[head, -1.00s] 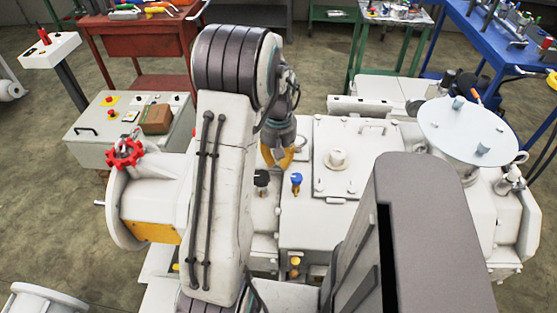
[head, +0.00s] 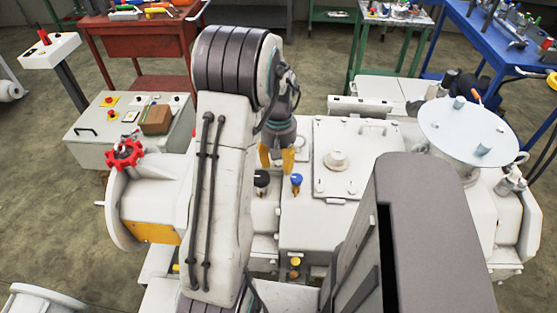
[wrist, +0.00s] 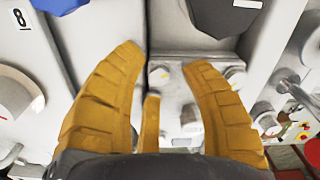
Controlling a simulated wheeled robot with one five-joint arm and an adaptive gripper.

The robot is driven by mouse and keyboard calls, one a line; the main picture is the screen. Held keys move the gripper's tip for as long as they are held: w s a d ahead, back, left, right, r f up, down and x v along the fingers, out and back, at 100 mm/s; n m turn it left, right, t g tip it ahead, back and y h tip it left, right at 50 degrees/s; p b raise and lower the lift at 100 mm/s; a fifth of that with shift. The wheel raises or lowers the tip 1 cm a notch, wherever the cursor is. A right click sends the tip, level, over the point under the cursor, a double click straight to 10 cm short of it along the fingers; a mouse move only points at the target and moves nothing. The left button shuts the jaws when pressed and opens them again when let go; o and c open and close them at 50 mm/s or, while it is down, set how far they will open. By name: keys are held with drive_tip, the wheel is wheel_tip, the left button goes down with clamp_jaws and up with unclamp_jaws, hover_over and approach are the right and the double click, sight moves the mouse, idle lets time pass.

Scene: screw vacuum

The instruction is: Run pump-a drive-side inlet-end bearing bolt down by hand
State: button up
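My gripper (head: 276,160) points down over the white pump (head: 320,225), left of the pump's square lid. In the wrist view its yellow fingers (wrist: 165,65) are spread apart, with a third, narrower finger between them. Below them is a pale plate (wrist: 176,62) with several hex bolts. One bolt head (wrist: 159,76) shows just right of the left finger. Another bolt (wrist: 190,117) lies between the fingers, lower in the picture, and a third (wrist: 235,77) is beside the right finger's tip. I see nothing gripped. I cannot tell which bolt is the inlet-end one; the head view hides the plate.
A blue knob (head: 296,179) and a black knob (head: 261,179) stand just in front of my gripper. A red handwheel (head: 124,154) is at left, and a round pale disc (head: 470,130) tops the pump's right end. Other bolts and fittings crowd the wrist view's right side.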

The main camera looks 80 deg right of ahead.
sight(278, 163)
drive_tip(key=shift+o, duration=0.2)
drive_tip(key=shift+r, duration=0.1)
wheel_tip(278, 163, up, 12)
idle(0.7)
